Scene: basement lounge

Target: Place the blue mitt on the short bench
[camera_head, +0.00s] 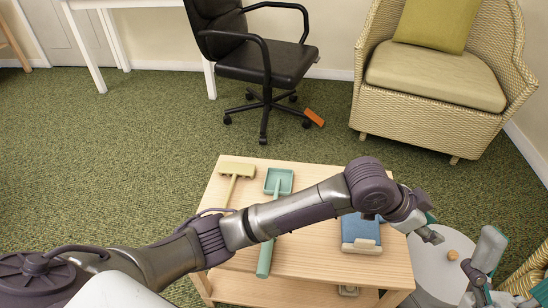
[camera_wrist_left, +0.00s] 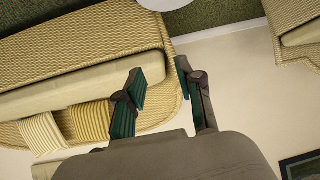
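The blue mitt (camera_head: 361,231), with a pale cuff, lies flat on the right part of a low wooden table (camera_head: 315,262) with a lower shelf. I cannot tell which piece of furniture is the short bench. My left arm crosses over the table, and its gripper (camera_head: 430,228) is past the right edge, to the right of the mitt and apart from it. In the left wrist view the left gripper (camera_wrist_left: 168,92) has its fingers apart and nothing between them. A grey, teal-edged part at lower right looks like my right gripper (camera_head: 485,262); its finger opening is unclear.
A yellowish brush (camera_head: 238,169) and a teal dustpan (camera_head: 279,181) lie on the table's left part. A white round table (camera_head: 430,270) stands at its right. A wicker sofa (camera_wrist_left: 60,50) fills the wrist view's left. An office chair (camera_head: 265,60) and wicker armchair (camera_head: 435,75) stand behind.

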